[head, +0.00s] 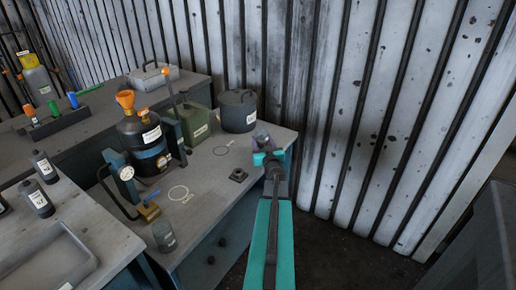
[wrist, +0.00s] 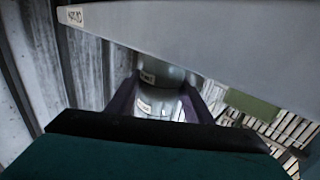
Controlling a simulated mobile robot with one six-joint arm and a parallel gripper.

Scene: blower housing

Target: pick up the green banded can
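In the wrist view, the two purple fingers (wrist: 160,104) stand on either side of a pale grey can (wrist: 158,112) with a white label. Another grey, labelled rounded shape (wrist: 160,74) shows just beyond it. I cannot tell whether the fingers press on the can or only flank it. No green band can be made out on it. A small greyish can (head: 164,236) with a label stands apart at the bench's front edge.
A black drum (head: 143,142) with an orange funnel, a green jerrycan (head: 196,126) and a grey pot (head: 238,112) stand on the bench behind and left of my gripper. A gauge stand (head: 127,174) is further left. The corrugated wall (head: 345,110) is close behind.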

